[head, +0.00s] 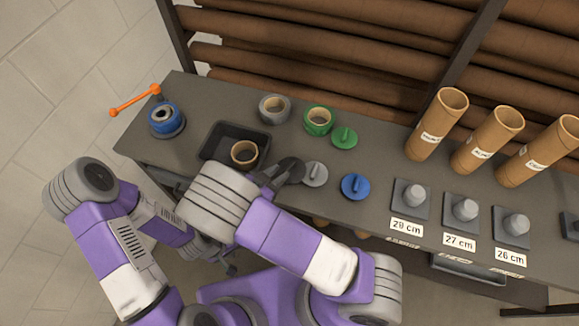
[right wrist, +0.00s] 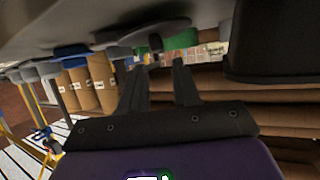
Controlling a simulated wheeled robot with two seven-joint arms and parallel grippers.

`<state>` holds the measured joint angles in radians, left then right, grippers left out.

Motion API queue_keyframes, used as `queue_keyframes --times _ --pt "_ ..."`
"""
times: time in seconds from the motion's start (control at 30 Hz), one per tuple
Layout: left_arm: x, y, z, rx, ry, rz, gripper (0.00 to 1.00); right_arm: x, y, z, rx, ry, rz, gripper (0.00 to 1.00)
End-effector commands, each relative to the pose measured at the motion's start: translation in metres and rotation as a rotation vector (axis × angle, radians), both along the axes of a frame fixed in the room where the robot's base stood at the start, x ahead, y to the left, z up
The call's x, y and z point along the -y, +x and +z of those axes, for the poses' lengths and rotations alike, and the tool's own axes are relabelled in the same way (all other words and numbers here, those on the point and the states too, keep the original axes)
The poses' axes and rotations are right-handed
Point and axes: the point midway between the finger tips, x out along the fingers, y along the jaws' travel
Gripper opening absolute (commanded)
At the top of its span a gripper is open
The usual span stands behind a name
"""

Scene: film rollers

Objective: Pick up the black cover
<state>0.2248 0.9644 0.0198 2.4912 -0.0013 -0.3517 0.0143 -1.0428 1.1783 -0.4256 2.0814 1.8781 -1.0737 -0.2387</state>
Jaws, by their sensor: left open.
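The black cover (head: 293,168) lies flat on the grey table, left of the grey cover (head: 316,174). My right gripper (head: 272,178) is at its near left side, and my own wrist partly hides that area. In the right wrist view, which is upside down, the right gripper (right wrist: 160,68) is open. The black cover (right wrist: 125,37) with its knob shows just beyond the fingertips, and nothing is visibly held. My left gripper (head: 229,268) is open and empty, low in front of the table's front edge.
A black tray (head: 211,147) with a tan roll (head: 244,153) stands left of the cover. Green (head: 344,138) and blue (head: 355,186) covers lie to the right. Grey (head: 274,108) and green (head: 319,121) rolls stand behind. Cardboard tubes (head: 436,125) and grey holders (head: 410,199) are further right.

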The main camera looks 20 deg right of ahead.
Motion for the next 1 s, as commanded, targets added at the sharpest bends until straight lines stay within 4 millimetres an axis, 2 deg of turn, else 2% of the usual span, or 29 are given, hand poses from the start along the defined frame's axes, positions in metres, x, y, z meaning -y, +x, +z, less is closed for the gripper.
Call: queue_keyframes --times 0.1,0.2,0.53,0.57,0.77,1.0 --pt "0.0 0.0 -0.007 0.0 0.0 0.0 0.41 0.015 0.008 -0.014 -0.002 -0.005 -0.003 0.31" --pt "0.0 0.0 -0.01 0.0 0.0 0.0 0.41 0.025 0.015 -0.019 0.0 -0.001 -0.003 0.31" --pt "0.0 0.0 -0.01 0.001 0.0 0.0 0.41 0.032 0.021 -0.021 -0.001 0.001 0.0 0.31" --pt "0.0 0.0 -0.01 0.001 0.0 0.0 0.41 0.032 0.021 -0.021 -0.001 0.001 0.0 0.3" --pt "0.0 0.0 -0.01 0.001 0.0 0.0 0.41 0.032 0.02 -0.021 0.0 0.001 0.0 0.0" --pt "0.0 0.0 -0.01 0.001 0.0 0.0 0.41 0.032 0.02 -0.021 0.001 0.001 0.0 0.0"
